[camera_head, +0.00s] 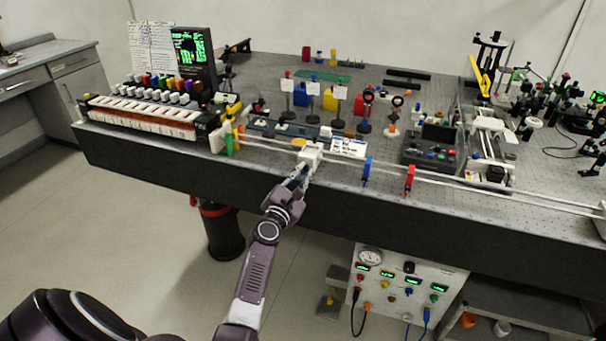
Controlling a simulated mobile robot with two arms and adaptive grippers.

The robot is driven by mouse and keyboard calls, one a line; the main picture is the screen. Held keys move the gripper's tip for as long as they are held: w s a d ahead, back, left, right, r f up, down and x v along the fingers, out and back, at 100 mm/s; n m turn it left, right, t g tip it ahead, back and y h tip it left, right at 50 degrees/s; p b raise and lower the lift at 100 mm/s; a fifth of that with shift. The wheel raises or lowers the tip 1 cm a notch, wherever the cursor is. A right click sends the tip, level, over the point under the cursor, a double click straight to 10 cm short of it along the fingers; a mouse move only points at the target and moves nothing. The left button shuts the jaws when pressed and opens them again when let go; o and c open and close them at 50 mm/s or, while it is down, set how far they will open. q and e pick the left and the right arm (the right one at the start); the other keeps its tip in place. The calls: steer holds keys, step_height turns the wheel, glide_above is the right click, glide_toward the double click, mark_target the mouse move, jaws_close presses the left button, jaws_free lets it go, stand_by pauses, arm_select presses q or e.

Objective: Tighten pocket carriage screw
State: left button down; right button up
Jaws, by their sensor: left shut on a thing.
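The pocket carriage (311,155) is a small white block on the pale rail (262,144) along the front of the bench. My left gripper (300,176) reaches up from below to the front face of this carriage. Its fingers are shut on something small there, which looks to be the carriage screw. The screw itself is hidden by the fingers, so its turn and seating cannot be told. My right gripper is not in view.
On the rail to the right stand a blue marker (367,170) and a red marker (410,179). A white labelled block (348,148) sits close behind the carriage. A keyboard-like rack (145,115) stands at left. The floor in front of the bench is mostly clear.

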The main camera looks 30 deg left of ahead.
arm_select(q)
steer(key=m, duration=0.9)
steer(key=shift+m, duration=0.4)
steer(key=m+p, duration=0.1)
steer(key=m, duration=0.4)
steer(key=shift+r, duration=0.1)
steer(key=m+p, duration=0.1)
steer(key=m, duration=0.4)
steer(key=shift+m+p, duration=0.3)
steer(key=shift+m, duration=0.1)
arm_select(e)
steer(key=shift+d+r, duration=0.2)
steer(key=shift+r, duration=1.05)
arm_select(q)
steer(key=c, duration=2)
jaws_free()
steer(key=shift+o, duration=0.2)
steer(key=v, duration=1.2)
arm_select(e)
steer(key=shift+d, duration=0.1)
